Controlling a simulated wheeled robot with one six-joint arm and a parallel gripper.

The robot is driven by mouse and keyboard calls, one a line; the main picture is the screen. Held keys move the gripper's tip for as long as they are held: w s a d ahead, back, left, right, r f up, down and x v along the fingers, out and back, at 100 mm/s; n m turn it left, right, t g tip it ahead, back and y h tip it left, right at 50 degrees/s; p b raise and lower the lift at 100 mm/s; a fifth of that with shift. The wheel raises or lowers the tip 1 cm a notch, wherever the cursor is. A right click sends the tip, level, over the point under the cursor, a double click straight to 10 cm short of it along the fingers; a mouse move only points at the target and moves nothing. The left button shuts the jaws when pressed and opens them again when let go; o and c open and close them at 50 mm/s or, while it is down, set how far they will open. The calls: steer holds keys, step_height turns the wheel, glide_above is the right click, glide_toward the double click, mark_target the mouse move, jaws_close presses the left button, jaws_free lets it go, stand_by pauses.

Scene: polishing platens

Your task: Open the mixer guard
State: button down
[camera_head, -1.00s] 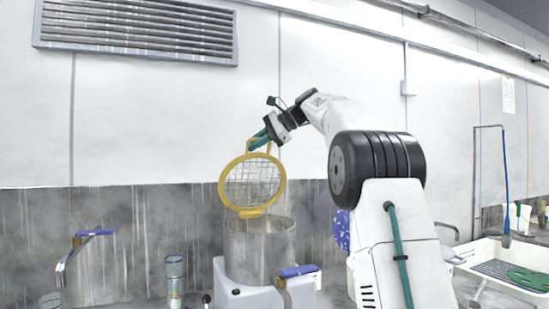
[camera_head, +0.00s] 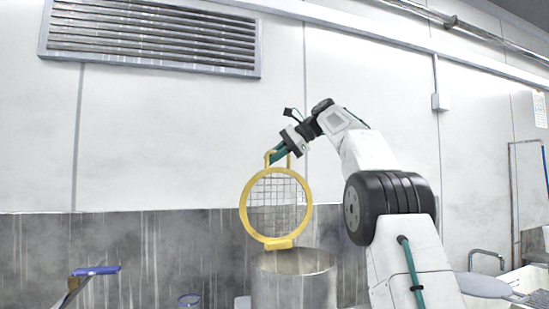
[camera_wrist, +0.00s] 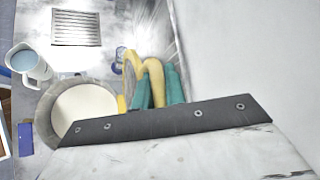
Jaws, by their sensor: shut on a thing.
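The mixer guard (camera_head: 244,213) is a round yellow ring with a wire mesh. In the head view it stands upright above the far rim of the steel mixer bowl (camera_head: 295,284). My gripper (camera_head: 278,155) is shut on the yellow handle at the top of the guard. In the wrist view the teal fingers (camera_wrist: 158,90) lie on either side of the yellow handle (camera_wrist: 154,72). The bowl's open mouth (camera_wrist: 84,113) shows below, uncovered. The bowl's lower part is cut off in the head view.
A blue-handled tap (camera_head: 96,270) stands at the left. A jug (camera_wrist: 28,62) and a floor grate (camera_wrist: 76,28) show in the wrist view. The wall rises close behind the guard. A sink (camera_head: 525,280) lies at the right.

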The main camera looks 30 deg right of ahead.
steer(key=shift+a+f, duration=0.1)
steer(key=shift+a, duration=0.1)
steer(key=c, duration=1.8)
jaws_free()
steer(key=o, duration=0.3)
steer(key=shift+w+a, duration=0.15)
steer(key=shift+o, duration=0.2)
steer(key=shift+s+d, duration=0.2)
steer(key=shift+d, duration=0.2)
steer(key=s+d+r, duration=0.3)
steer(key=s+d, duration=0.7)
steer(key=d, duration=0.2)
